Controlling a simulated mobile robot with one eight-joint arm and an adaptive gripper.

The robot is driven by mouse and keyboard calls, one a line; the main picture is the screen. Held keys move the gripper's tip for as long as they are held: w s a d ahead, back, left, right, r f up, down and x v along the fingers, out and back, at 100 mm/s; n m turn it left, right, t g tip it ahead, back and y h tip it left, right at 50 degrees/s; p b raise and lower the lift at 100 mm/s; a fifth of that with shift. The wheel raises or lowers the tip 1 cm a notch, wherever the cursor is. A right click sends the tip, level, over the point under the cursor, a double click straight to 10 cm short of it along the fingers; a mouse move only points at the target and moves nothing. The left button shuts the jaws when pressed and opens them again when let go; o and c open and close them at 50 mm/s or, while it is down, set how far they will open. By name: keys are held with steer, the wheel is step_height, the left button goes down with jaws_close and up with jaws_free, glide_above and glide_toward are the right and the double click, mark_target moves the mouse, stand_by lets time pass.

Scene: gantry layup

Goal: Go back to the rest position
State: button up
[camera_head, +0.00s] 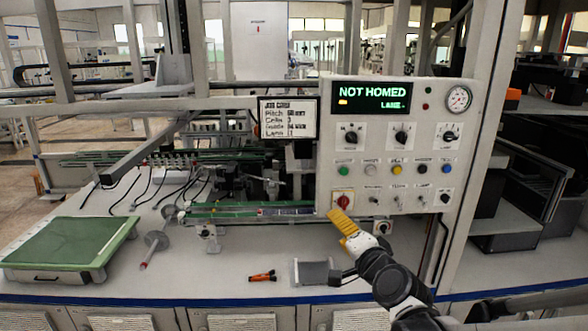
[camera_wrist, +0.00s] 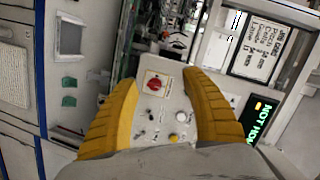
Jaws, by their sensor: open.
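My gripper (camera_head: 343,224) has yellow ribbed fingers and is raised in front of the lower left of the control panel (camera_head: 432,112), near its red knob (camera_head: 342,200). In the wrist view my gripper (camera_wrist: 160,100) has its two fingers spread wide, with nothing between them. Beyond the gap the panel's red knob (camera_wrist: 154,84) and several small switches show, apart from the fingers. The panel display (camera_head: 371,96) reads "NOT HOMED" in green.
A job card (camera_head: 288,118) hangs left of the panel. Below are a green rail (camera_head: 235,210), a grey block (camera_head: 312,272), an orange-black tool (camera_head: 262,276) and a green-topped tray (camera_head: 70,242).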

steer(key=s+d+f+n+g+h, duration=0.1)
steer(key=s+f+n+g, duration=0.1)
steer(key=s, duration=0.6)
steer(key=s+d+f+n+g+h, duration=0.1)
steer(key=s+n+g, duration=0.3)
steer(key=s, duration=0.5)
steer(key=s+d+f+n+g+h, duration=0.1)
steer(key=s+d+f+n+g, duration=0.1)
steer(key=s+n, duration=0.3)
steer(key=s+f, duration=0.1)
steer(key=s, duration=0.2)
steer(key=shift+s+d+f+g, duration=0.3)
steer(key=shift+s+d+g, duration=0.05)
steer(key=shift+d+g, duration=0.05)
